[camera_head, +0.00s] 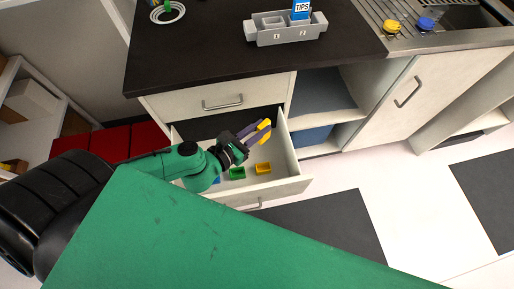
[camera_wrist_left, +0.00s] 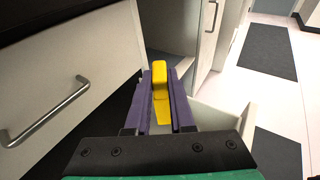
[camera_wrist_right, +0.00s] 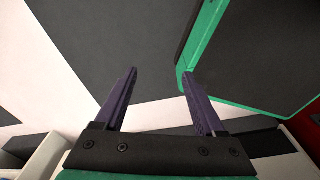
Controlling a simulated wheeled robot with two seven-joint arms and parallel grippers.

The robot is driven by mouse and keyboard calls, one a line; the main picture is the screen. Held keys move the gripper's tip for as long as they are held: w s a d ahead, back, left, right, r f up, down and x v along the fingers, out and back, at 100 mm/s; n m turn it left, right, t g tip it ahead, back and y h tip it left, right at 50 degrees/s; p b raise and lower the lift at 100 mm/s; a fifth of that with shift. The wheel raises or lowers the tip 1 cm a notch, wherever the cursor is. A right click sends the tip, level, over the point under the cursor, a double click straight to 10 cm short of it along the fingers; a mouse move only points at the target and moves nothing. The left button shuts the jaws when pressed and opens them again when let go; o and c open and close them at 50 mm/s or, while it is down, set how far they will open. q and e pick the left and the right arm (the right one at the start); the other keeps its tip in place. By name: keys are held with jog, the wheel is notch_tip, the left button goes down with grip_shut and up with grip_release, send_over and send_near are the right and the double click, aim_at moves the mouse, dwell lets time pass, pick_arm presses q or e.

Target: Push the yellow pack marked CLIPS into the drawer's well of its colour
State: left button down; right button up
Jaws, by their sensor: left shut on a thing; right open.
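My left gripper (camera_head: 260,132) is shut on a yellow pack (camera_wrist_left: 160,80) and holds it above the open drawer (camera_head: 292,184). The pack (camera_head: 265,124) shows at the fingertips in the head view; no marking on it is readable. Inside the drawer are a yellow well (camera_head: 263,168), a green well (camera_head: 237,173) and a blue well (camera_head: 217,181), the blue one partly hidden by my left arm. The pack is apart from the yellow well, above it. My right gripper (camera_wrist_right: 159,78) is open and empty in the right wrist view, and does not show in the head view.
The dark counter (camera_head: 220,55) above the drawer holds a grey rack (camera_head: 285,36) with a blue TIPS box (camera_head: 301,9). An open shelf (camera_head: 318,95) and a closed cabinet door (camera_head: 425,90) stand right of the drawer. Red boxes (camera_head: 105,143) lie at left.

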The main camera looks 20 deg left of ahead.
pick_arm(q)
notch_tip(320, 180, down, 12)
jog(key=s+m+g+h+b, duration=0.1)
jog(key=m+g+h+b, duration=0.5)
jog(key=h+b, duration=0.1)
jog(key=shift+s+d+r+m+b, duration=0.15)
jog(key=shift+s+d+m+b, duration=0.05)
jog(key=shift+s+m+b, duration=0.2)
notch_tip(320, 180, down, 4)
jog(key=shift+f+b, duration=0.15)
jog(key=shift+b, duration=0.8)
jog(key=shift+f, duration=0.15)
